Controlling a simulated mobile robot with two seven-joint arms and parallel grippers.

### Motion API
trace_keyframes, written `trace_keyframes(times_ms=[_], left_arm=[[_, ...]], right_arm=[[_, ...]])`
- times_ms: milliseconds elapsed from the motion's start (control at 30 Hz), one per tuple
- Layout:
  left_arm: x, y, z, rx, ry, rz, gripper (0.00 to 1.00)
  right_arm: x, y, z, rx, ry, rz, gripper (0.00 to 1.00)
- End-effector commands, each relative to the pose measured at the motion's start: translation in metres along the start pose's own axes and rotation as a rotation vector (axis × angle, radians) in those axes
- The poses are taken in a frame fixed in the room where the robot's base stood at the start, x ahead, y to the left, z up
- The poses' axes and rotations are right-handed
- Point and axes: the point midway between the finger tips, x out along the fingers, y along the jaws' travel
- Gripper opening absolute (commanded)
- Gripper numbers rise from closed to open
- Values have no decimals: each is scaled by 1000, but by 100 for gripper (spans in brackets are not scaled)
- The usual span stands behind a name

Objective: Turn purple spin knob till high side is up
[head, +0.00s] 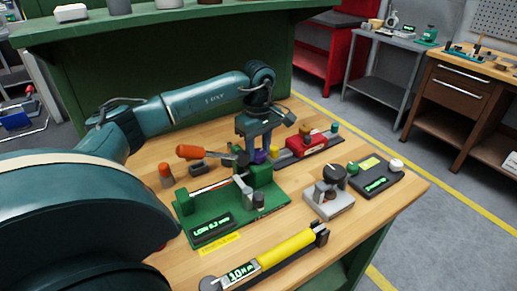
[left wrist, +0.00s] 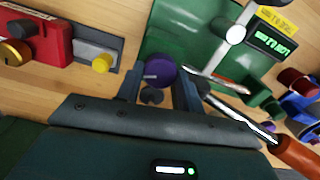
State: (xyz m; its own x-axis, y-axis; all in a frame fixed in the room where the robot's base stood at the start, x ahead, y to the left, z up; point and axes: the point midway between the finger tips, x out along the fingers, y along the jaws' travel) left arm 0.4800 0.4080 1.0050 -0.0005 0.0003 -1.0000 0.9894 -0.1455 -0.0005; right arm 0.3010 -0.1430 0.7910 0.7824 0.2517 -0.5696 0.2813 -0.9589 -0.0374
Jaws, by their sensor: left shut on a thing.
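The purple spin knob (head: 261,156) sits at the far end of the green valve fixture (head: 262,205) on the wooden workbench. In the left wrist view the round knob (left wrist: 160,71) has a pale mark on its face. My left gripper (head: 258,152) reaches down over it from behind. In the left wrist view my left gripper (left wrist: 158,86) has one finger on each side of the knob, shut on it. The fixture's dark display (head: 211,229) shows green text that seems to begin with "LOW". My right gripper is not in view.
An orange-handled lever (head: 195,152) extends close to the gripper. A red device (head: 306,143) stands just right of it.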

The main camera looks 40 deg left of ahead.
Motion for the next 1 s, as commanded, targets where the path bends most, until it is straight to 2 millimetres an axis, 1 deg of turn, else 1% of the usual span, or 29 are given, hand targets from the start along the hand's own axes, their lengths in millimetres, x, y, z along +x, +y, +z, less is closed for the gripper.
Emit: trace_keyframes(times_ms=[300, 767, 800, 1000], left_arm=[[-1, 1, 0, 90, -1, 3, 14], [-1, 1, 0, 99, -2, 3, 14], [-1, 1, 0, 99, -2, 3, 40], [-1, 0, 0, 99, -1, 2, 57]], right_arm=[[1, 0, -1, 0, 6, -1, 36], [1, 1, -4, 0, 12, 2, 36], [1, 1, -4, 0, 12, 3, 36], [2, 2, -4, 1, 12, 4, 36]])
